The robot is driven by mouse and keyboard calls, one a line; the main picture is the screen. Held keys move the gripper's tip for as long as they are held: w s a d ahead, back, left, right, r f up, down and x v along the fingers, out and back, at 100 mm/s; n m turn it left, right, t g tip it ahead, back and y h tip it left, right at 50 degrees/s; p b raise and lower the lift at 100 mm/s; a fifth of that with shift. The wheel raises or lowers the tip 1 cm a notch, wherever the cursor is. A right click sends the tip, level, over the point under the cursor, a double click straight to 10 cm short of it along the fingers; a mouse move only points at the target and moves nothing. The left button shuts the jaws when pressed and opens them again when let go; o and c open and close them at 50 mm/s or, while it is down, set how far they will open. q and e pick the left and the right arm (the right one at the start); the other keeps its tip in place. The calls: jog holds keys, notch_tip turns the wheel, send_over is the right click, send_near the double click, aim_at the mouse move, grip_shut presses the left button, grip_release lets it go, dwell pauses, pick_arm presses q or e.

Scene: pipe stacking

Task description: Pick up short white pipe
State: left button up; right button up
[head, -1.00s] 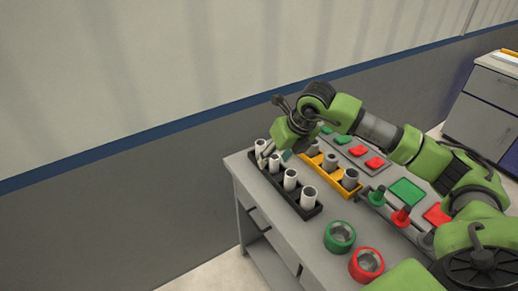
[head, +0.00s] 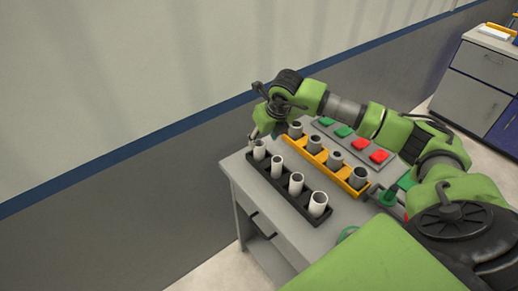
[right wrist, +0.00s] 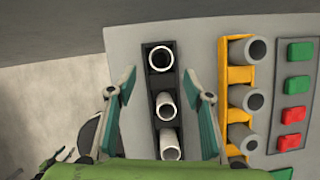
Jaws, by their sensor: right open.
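A black rack (head: 285,189) holds a row of upright white pipes. In the head view they run from the far-end pipe (head: 259,151) through two middle pipes (head: 276,168) (head: 296,184) to the near-end pipe (head: 317,205). Which counts as short is hard to tell. My right gripper (head: 266,134) is open above the rack's far end. In the right wrist view its fingertips (right wrist: 160,74) spread to either side of the black rack, with the top white pipe (right wrist: 161,58) between and just beyond them; nothing is held. My left gripper is out of view.
A yellow rack (head: 352,187) with several grey pipes stands just right of the black rack. A grey panel with green and red blocks (head: 379,156) lies beyond it. The grey table (head: 240,178) has bare room left of the black rack. A wall stands behind.

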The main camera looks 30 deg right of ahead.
aim_at(260, 145)
jog(key=shift+x, duration=1.25)
jog(key=shift+w+f, duration=0.25)
jog(key=shift+w, duration=0.05)
jog(key=shift+p+x, duration=1.1)
jog(key=shift+x, duration=1.25)
jog(key=shift+d+f, duration=0.15)
jog(key=shift+f, duration=0.05)
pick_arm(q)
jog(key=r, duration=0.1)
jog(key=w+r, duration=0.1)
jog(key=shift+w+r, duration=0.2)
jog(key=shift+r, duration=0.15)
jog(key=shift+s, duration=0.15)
pick_arm(e)
jog(key=c, duration=1.1)
